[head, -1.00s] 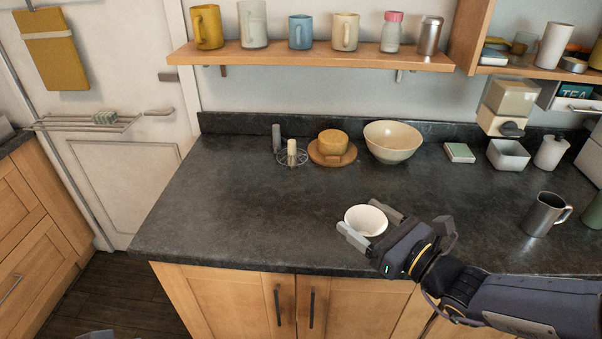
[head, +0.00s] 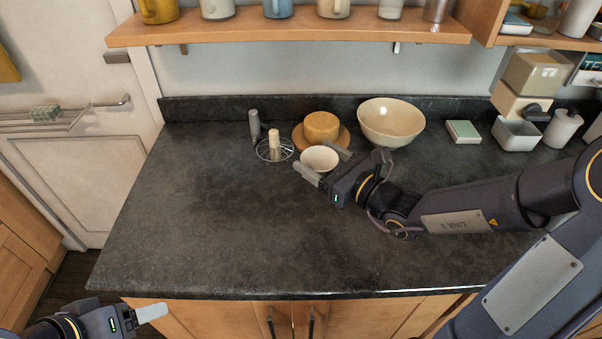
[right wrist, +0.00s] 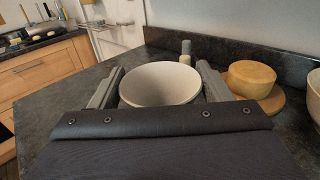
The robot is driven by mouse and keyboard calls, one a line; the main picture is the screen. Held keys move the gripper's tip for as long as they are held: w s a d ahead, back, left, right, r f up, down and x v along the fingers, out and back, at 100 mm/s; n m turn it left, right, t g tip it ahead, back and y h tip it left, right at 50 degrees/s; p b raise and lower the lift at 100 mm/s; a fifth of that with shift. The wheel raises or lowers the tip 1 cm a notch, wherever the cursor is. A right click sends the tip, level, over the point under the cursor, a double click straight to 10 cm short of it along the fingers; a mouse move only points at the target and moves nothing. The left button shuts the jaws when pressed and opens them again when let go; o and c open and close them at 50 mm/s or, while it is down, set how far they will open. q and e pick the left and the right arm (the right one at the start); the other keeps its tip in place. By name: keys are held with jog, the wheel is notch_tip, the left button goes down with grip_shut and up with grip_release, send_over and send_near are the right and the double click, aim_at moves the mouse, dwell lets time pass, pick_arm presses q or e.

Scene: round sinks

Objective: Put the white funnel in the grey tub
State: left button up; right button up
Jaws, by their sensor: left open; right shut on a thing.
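The white funnel (head: 319,157) shows as a round, wide-mouthed white piece, mouth up, between the fingers of my right gripper (head: 321,162). That gripper is shut on it, above the counter in front of the cheese board. In the right wrist view the funnel (right wrist: 160,84) sits between both fingers; its lower part is hidden. The grey tub (head: 516,134), a square, pale, open container, stands at the back right of the counter, well to the right of the funnel. My left gripper (head: 134,316) is open and empty at the lower left, beyond the counter's front edge.
A wire whisk-like tool (head: 274,148), a cheese on a round board (head: 300,138) and a cream bowl (head: 391,122) stand along the back. A green-topped box (head: 463,131) and a white jar (head: 562,129) flank the tub. The left counter is clear.

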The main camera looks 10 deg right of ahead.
jog(key=w+f, duration=0.2)
jog(key=w+a+f, duration=0.1)
jog(key=w+f, duration=0.1)
jog(key=w+a+f, duration=0.1)
jog(key=w+f, duration=0.1)
jog(key=shift+a+f, duration=0.1)
jog(key=shift+f, duration=0.1)
notch_tip(320, 180, down, 3)
jog(key=shift+w+f, duration=0.15)
jog(key=shift+f, duration=0.05)
jog(key=shift+f, duration=0.2)
jog(key=o, duration=1.3)
jog(key=shift+r, duration=0.1)
